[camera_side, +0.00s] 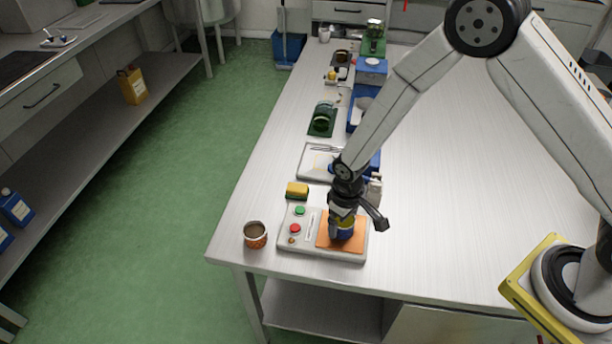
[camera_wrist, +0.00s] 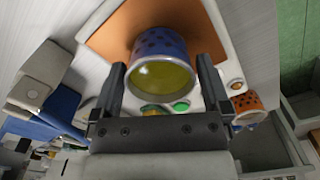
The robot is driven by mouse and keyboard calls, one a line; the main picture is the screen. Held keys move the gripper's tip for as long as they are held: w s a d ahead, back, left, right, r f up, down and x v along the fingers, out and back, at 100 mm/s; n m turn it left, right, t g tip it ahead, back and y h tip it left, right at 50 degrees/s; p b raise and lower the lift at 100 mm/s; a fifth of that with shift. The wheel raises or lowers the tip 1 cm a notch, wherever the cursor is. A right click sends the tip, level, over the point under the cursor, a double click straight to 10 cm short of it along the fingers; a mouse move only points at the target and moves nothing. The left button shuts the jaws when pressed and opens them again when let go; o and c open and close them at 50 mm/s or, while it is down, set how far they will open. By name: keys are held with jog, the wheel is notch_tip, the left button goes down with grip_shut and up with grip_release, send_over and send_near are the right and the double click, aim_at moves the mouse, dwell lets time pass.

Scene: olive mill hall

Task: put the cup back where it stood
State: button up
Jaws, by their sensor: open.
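A blue cup (camera_side: 345,234) with dark spots and a yellow inside stands on the orange square pad (camera_side: 326,241) of a white button panel (camera_side: 288,247). It also shows large in the wrist view (camera_wrist: 163,78), its mouth facing the camera. My gripper (camera_wrist: 160,66) is open, with one finger on each side of the blue cup; whether they touch it I cannot tell. In the side view my gripper (camera_side: 343,208) covers part of this cup.
The panel has a green button (camera_side: 300,210) and a red one (camera_side: 295,228). A yellow sponge (camera_side: 297,190) and a white tray (camera_side: 312,165) lie behind it. Several items line the table's left side farther back. The table's right half is mostly clear beneath my arm.

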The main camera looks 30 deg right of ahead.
jog(key=shift+c, duration=0.2)
jog(key=c, duration=0.7)
jog(key=shift+r, duration=0.25)
notch_tip(320, 180, up, 6)
dwell(0.8)
jog(key=shift+w, duration=0.1)
jog(key=w+a+f, duration=0.1)
jog(key=w+a, duration=0.4)
jog(key=w, duration=0.3)
jog(key=w+a+f, duration=0.2)
jog(key=w+a, duration=0.3)
jog(key=w, duration=0.4)
jog(key=shift+a+f, duration=0.15)
jog(key=shift+a, duration=0.15)
